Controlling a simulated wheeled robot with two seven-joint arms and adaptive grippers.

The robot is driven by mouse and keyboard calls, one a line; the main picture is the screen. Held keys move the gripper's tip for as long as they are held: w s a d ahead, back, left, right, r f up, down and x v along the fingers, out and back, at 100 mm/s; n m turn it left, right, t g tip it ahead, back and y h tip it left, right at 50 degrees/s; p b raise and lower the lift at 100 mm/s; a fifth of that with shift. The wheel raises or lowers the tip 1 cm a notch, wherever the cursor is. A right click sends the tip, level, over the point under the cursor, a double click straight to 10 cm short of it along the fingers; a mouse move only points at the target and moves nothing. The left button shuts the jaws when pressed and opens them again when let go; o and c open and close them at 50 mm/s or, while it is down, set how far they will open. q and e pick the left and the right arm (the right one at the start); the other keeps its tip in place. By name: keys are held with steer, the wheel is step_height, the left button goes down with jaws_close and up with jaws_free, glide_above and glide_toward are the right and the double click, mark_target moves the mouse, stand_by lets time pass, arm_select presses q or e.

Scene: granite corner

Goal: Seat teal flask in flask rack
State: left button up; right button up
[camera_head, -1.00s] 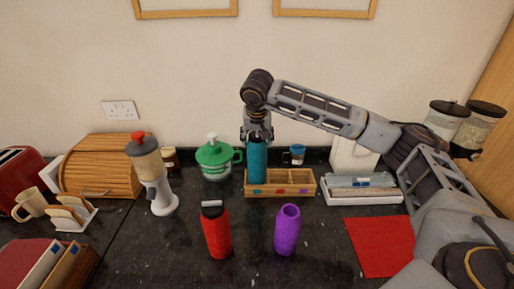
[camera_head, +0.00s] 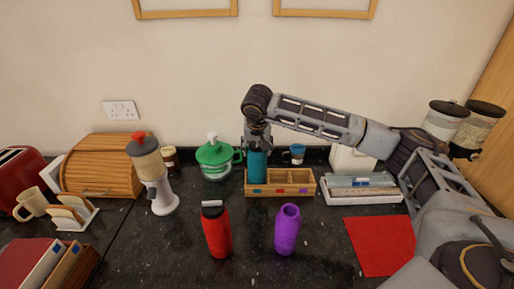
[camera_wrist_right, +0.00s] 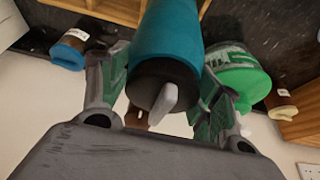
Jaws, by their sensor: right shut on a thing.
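The teal flask (camera_head: 257,168) stands upright in the left compartment of the wooden flask rack (camera_head: 268,191), its lower part hidden behind the front wall. Whether its base touches the rack floor cannot be seen. My right gripper (camera_head: 257,144) is above the rack, shut on the flask's upper end. In the right wrist view the teal body (camera_wrist_right: 168,35) and its black cap sit between the two fingers (camera_wrist_right: 160,85). The rack's front has coloured marks, and its other compartments look empty. My left gripper is not in view.
A red flask (camera_head: 216,232) and a purple flask (camera_head: 287,230) stand on the counter in front. A green-lidded jar (camera_head: 214,156) is left of the rack, a small blue-topped jar (camera_head: 297,153) behind it. A white tray (camera_head: 362,198) is right. A red mat (camera_head: 380,245) lies front right.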

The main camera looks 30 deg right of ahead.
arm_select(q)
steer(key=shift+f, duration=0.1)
arm_select(e)
steer(key=o, duration=1.7)
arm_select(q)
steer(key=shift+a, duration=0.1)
arm_select(e)
steer(key=shift+r, duration=0.2)
steer(key=b+v, duration=0.1)
steer(key=v, duration=0.9)
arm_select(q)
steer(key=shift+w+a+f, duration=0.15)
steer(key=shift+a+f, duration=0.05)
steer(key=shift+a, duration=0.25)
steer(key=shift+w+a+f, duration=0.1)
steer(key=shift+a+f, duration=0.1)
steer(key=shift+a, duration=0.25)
arm_select(e)
steer(key=shift+v, duration=0.9)
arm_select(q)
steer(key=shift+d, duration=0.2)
